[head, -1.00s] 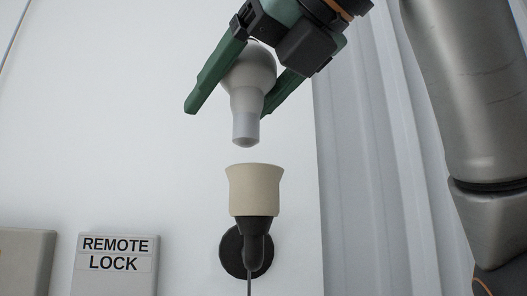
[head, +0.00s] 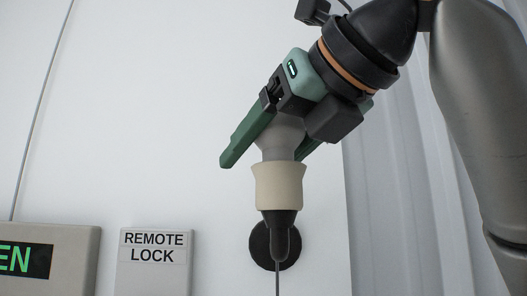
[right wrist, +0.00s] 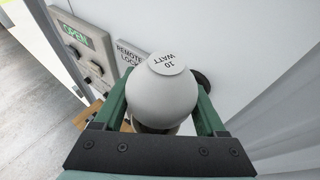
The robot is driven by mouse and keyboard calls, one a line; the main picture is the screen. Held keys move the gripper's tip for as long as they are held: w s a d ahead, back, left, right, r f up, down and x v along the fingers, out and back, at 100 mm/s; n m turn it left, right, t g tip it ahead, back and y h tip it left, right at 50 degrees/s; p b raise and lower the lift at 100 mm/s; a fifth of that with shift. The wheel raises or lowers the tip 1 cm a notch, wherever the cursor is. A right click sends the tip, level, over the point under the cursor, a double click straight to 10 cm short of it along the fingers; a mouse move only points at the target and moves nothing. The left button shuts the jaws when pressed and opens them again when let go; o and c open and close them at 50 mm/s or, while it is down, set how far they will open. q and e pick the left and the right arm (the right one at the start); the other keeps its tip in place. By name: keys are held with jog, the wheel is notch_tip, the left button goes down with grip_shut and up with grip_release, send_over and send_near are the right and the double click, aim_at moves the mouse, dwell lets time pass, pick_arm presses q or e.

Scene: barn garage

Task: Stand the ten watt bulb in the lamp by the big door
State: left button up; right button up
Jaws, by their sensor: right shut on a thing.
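The ten watt bulb (head: 278,143) is white and round-headed, base down. Its top reads "10 WATT" in the right wrist view (right wrist: 168,88). My right gripper (head: 264,158) is shut on the bulb, with one green finger on each side of its head. The lamp (head: 279,187) is a cream cup-shaped socket on a black wall bracket. The bulb's lower end is inside the top of the socket, roughly upright. How deep the base sits is hidden by the socket wall. My left gripper is not in view.
A grey plate marked "REMOTE LOCK" (head: 154,265) is on the white wall left of the lamp. Beside it is a panel with a green lit sign (head: 45,258), reading "OPEN" in the right wrist view (right wrist: 75,34). A pale ribbed surface (head: 395,190) stands to the right.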

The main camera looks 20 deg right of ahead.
jog(key=o, duration=0.9)
jog(key=shift+f, duration=0.1)
jog(key=shift+s+r, duration=0.25)
jog(key=v, duration=1.1)
jog(key=shift+s+d+r, duration=0.1)
jog(key=shift+s+r, duration=0.05)
jog(key=shift+s, duration=0.1)
